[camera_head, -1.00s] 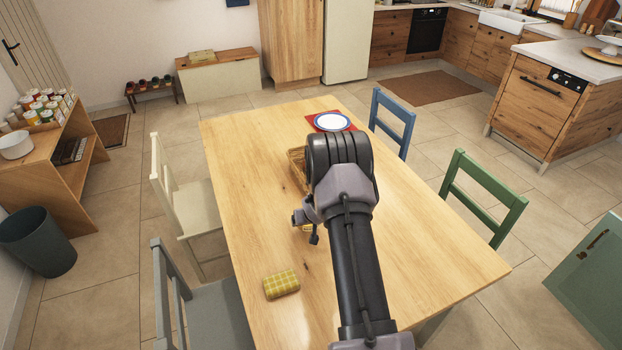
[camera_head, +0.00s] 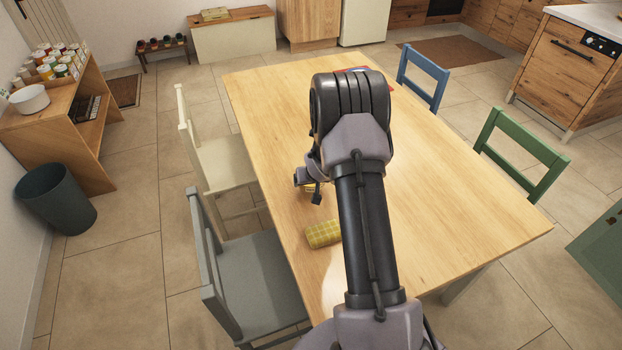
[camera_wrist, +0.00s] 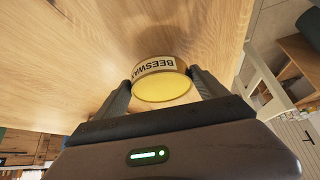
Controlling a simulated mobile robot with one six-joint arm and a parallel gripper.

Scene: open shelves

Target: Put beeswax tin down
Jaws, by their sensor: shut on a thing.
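The beeswax tin (camera_wrist: 155,66) is round and yellow with a pale label reading "BEESWAX". In the wrist view my gripper (camera_wrist: 163,90) is shut on it, with one dark finger on each side. The wooden table (camera_wrist: 75,60) fills the view behind the tin, and a soft shadow falls on it beside the tin. I cannot tell whether the tin touches the table. In the head view my arm stretches over the table (camera_head: 440,200) and hides most of the gripper. A small yellow bit shows beside the wrist.
A yellow checked block (camera_head: 323,234) lies near the table's left edge. A red mat (camera_head: 388,84) at the far end is mostly hidden by my arm. Chairs line both sides: cream (camera_head: 215,155), grey (camera_head: 255,275), blue (camera_head: 424,80), green (camera_head: 520,150). The table's right half is clear.

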